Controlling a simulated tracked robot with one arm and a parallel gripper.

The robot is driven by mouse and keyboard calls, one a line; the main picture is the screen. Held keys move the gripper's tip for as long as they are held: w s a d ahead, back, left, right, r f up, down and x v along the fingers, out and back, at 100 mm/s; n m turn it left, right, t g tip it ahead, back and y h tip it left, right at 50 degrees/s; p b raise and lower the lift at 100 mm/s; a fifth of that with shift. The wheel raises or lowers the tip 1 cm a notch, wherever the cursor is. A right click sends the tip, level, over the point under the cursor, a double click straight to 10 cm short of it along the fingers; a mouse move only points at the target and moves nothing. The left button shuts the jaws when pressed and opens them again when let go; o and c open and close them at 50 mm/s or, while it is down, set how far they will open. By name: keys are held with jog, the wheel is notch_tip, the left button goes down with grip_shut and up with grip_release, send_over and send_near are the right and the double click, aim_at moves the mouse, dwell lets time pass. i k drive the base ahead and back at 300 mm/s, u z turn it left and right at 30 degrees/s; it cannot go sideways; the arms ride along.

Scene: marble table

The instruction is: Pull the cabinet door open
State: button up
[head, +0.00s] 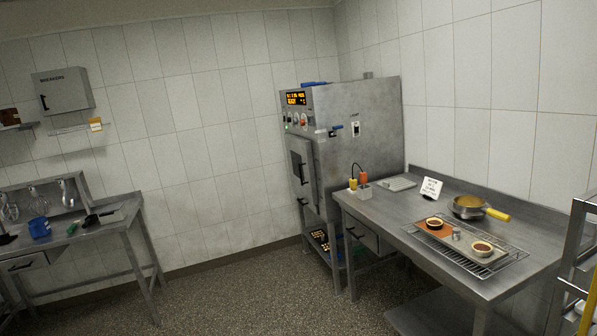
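A tall steel cabinet (365,150) stands in the far corner of the room. Its front, with a door (294,155) and dark handles, faces left and is seen at a steep angle; the door looks shut. A small grey wall box marked "BREAKERS" (68,94) hangs at the upper left, with a dark handle (44,102) at its left side; its door also looks shut. The frame does not show which of the two is the task's cabinet. My gripper is not in view.
A steel table (400,227) at right holds a pan (468,207), wire rack (508,256) and cups. Another table (103,228) at left holds a blue container (39,228). A metal frame (573,250) borders the right edge. The speckled floor (235,290) between is clear.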

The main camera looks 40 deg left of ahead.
aim_at(300, 154)
jog(key=u, duration=0.25)
jog(key=i, duration=0.35)
jog(key=u, duration=0.8)
jog(key=i, duration=1.1)
jog(key=u, duration=1.1)
jog(key=i, duration=2.5)
jog(key=z, duration=0.6)
jog(key=i, duration=1.2)
jog(key=z, duration=1)
jog(key=i, duration=0.8)
jog(key=z, duration=0.5)
